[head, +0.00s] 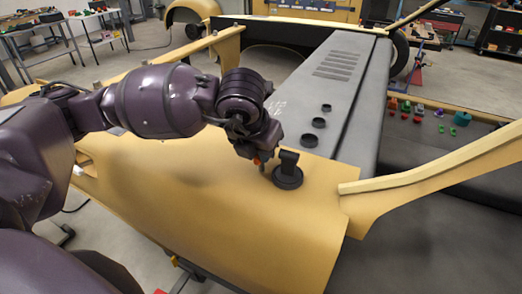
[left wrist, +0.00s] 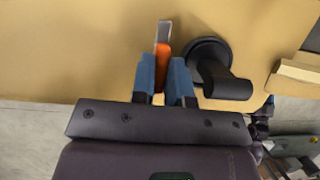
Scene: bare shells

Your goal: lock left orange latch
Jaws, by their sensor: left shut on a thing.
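The orange latch (left wrist: 162,53) sits on the yellow body panel (left wrist: 70,45), with a grey metal end pointing away from my gripper. My left gripper (left wrist: 163,76) has its two blue fingers on either side of the latch and is shut on it. In the head view the left gripper (head: 259,158) points down at the panel, and only a small bit of orange shows below it. The latch's base is partly hidden by the fingers. My right gripper is in neither view.
A black round fitting with an upright stub (head: 288,176) stands on the panel close to the right of the gripper. A long dark grey hood section (head: 335,85) lies behind. Small coloured parts (head: 419,108) lie farther right. Yellow frame bars (head: 440,160) border the right side.

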